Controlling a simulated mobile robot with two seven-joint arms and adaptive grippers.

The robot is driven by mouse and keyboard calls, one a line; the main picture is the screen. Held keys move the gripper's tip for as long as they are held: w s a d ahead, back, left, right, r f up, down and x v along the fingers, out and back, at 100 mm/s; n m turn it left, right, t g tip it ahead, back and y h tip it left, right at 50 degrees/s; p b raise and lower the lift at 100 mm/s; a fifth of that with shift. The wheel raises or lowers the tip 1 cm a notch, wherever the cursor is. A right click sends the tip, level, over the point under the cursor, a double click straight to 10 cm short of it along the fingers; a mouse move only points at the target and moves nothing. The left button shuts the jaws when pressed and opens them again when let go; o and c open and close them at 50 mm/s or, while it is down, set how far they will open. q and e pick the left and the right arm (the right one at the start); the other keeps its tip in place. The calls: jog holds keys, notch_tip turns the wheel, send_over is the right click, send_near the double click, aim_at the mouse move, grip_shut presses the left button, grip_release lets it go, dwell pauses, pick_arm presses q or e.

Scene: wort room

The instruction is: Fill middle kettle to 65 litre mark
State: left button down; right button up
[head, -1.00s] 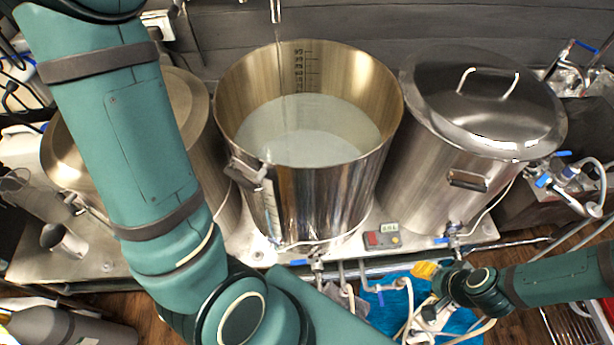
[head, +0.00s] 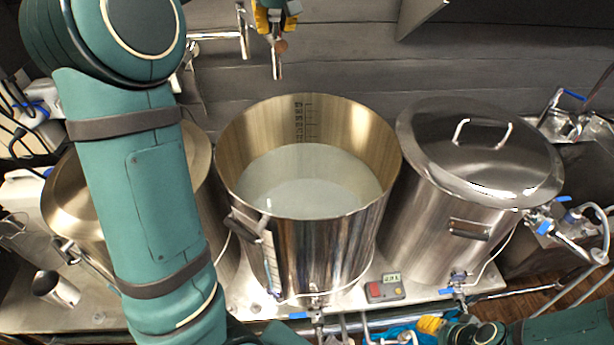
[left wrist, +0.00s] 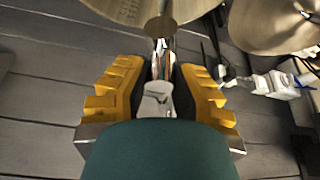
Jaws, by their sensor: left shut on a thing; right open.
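The middle kettle (head: 310,270) stands open, partly filled with clear water (head: 310,182). Dark volume marks (head: 304,120) run up its inner back wall above the water; I cannot read their numbers. A metal spout (head: 278,62) hangs above the kettle's back rim, with no stream visible below it. My left gripper (head: 272,14) is shut on the tap at the top of the head view; in the left wrist view its yellow fingers stand either side of a pale tap handle (left wrist: 158,98). My right gripper (head: 432,325) is open, low at the right, partly cut off.
A lidded kettle (head: 480,160) stands to the right and another (head: 190,165) to the left, partly behind my left arm. A small red and grey controller (head: 384,290) sits on the bench by the middle kettle. A sink tap (head: 560,100) is at far right.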

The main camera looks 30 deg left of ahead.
pick_arm(q)
jog(key=shift+n, duration=0.4)
jog(key=c, duration=0.8)
grip_release()
jog(key=shift+c, duration=0.2)
jog(key=v, duration=1.2)
jog(key=shift+w+f, duration=0.1)
jog(key=shift+w, duration=0.05)
